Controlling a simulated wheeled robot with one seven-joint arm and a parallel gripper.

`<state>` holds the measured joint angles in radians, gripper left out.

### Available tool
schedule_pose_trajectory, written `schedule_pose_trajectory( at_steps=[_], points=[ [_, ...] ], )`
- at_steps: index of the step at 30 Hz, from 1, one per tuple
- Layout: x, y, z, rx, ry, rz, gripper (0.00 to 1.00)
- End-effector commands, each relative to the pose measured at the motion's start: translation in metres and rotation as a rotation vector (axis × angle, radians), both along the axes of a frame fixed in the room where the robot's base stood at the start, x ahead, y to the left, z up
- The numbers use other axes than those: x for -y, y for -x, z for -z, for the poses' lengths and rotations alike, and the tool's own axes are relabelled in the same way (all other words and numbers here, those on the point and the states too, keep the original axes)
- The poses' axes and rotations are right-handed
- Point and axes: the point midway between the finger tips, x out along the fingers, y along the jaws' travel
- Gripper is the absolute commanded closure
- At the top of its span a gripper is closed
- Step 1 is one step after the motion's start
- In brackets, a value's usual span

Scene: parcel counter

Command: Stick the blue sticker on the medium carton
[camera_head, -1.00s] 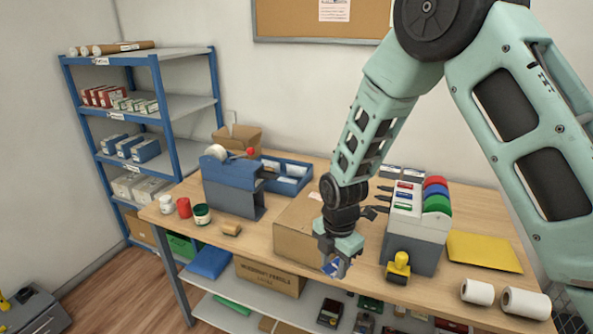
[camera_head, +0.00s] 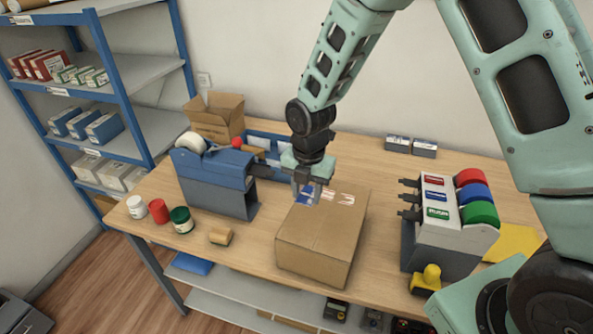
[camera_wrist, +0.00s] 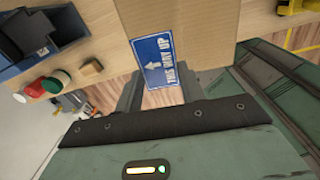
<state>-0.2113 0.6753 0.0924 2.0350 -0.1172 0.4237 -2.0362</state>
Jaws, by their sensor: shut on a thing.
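My gripper (camera_head: 305,188) is shut on the blue sticker (camera_head: 306,196) over the far left part of the closed brown carton (camera_head: 318,245). In the wrist view the sticker (camera_wrist: 160,62) reads "THIS WAY UP" with a white arrow and juts out from between my fingers (camera_wrist: 160,95). The carton (camera_wrist: 170,18) lies just beyond and under it. I cannot tell whether the sticker touches the carton. Red-and-white markings (camera_head: 337,197) show on the carton's top beside the sticker.
A sticker dispenser (camera_head: 445,215) with red, blue and green rolls stands at right, with a yellow-handled stamp (camera_head: 427,279) before it. A blue-grey tape dispenser (camera_head: 217,178) and an open carton (camera_head: 215,117) stand at left. Small jars (camera_head: 181,219) line the left edge.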

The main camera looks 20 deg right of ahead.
Motion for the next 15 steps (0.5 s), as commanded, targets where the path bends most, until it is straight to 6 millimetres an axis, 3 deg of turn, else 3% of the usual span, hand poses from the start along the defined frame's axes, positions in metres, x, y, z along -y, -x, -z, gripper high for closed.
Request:
schedule_pose_trajectory(
  at_steps=[8,15],
  points=[
    [0.0,0.0,0.01,-0.001,0.0,0.0,0.69],
    [0.0,0.0,0.034,-0.001,0.0,0.001,0.69]
  ],
)
